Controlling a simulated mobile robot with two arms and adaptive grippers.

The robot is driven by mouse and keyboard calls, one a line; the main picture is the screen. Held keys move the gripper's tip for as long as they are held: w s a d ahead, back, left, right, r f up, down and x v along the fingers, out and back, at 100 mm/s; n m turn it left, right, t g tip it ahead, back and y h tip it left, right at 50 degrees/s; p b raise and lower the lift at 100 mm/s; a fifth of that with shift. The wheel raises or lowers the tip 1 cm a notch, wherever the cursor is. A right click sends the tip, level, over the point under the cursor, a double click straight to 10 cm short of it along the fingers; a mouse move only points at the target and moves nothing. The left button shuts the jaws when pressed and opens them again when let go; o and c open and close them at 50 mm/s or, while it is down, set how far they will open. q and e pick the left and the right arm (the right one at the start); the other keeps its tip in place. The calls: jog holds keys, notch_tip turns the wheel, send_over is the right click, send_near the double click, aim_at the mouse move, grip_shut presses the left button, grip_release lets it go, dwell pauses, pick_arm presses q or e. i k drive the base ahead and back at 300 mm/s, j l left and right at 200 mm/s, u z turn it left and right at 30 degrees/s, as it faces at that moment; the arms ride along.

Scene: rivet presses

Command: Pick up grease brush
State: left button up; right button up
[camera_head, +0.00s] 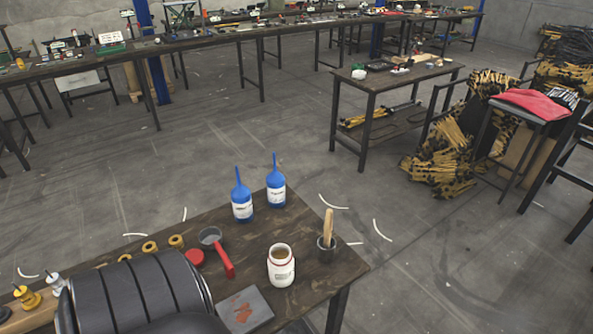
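A light wooden handle (328,224), most likely that of the grease brush, stands upright in a small dark cup (326,250) near the right corner of the near table (330,281). The lower end of the brush is hidden inside the cup. A white jar (281,268) with an open top and brown contents stands just left of the cup, apart from it. Neither of my grippers is in view.
Two blue bottles (242,196) (275,182) stand at the table's back edge. A red-handled scoop (222,256), a red lid (194,257) and a stained grey plate (243,310) lie left of the jar. A large black ribbed shape (135,293) covers the front left.

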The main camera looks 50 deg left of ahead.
aim_at(329, 217)
jog(key=u, duration=1.35)
